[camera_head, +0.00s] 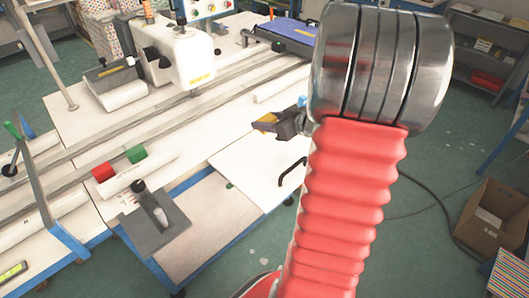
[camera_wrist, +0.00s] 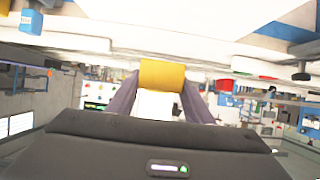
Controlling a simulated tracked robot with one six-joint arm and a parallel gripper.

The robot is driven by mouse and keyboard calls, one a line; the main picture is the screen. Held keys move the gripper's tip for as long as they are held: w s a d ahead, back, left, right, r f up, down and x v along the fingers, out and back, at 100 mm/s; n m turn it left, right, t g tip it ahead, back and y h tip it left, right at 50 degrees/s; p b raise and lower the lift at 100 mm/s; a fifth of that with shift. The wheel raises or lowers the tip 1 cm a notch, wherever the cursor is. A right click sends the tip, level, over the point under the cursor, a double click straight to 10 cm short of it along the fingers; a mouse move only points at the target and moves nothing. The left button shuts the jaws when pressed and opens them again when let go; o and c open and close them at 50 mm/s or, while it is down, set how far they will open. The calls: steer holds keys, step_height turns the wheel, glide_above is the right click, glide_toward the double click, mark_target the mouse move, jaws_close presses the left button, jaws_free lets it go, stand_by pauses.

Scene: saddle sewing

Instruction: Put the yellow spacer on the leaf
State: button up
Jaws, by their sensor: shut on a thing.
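My gripper (camera_head: 272,124) is shut on the yellow spacer (camera_head: 264,119), held in the air at the front of the white worktable. In the wrist view the yellow spacer (camera_wrist: 162,74) sits between the two dark fingers of my gripper (camera_wrist: 161,84). A flat white panel (camera_head: 245,172) juts out from the table front below my gripper; it looks like the leaf, though I cannot be sure. Its visible top is bare. My red arm and metal joint hide the area to its right.
A red block (camera_head: 103,172) and a green block (camera_head: 136,154) stand on the table's left part. A grey plate (camera_head: 153,232) with a dark-handled tool lies in front. A white sewing machine (camera_head: 188,58) stands behind. A black handle (camera_head: 290,172) sits at the panel's right edge.

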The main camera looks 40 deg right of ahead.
glide_above(267, 151)
steer(key=shift+f, duration=2.9)
steer(key=shift+f, duration=2.1)
steer(key=shift+f, duration=0.1)
steer(key=o, duration=1.1)
steer(key=v, duration=1.2)
